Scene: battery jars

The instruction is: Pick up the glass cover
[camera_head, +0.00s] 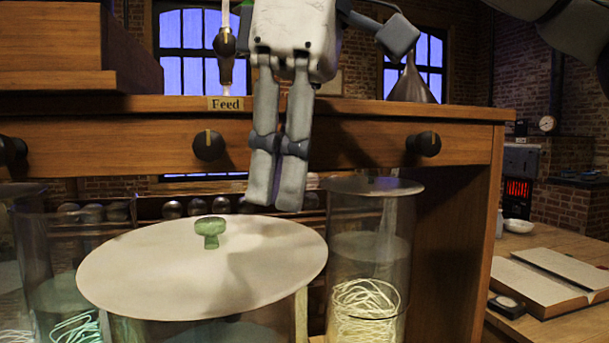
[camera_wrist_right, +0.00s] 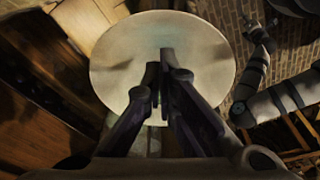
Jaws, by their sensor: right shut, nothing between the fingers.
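The glass cover (camera_head: 150,270) is a pale round disc with a small green knob (camera_head: 211,230) in its middle. It lies on top of a wide glass jar (camera_head: 225,332) in the front of the head view. My right gripper (camera_head: 274,205) points down with its fingers together and nothing between them. In the head view its tips are above and right of the knob, near the cover's far edge. In the right wrist view the fingers (camera_wrist_right: 160,62) overlap the cover (camera_wrist_right: 118,72), and the knob cannot be made out.
A tall glass jar (camera_head: 352,262) with pale coiled strands stands right of the cover. More jars (camera_head: 65,290) stand at the left. An open book (camera_head: 545,283) lies at right.

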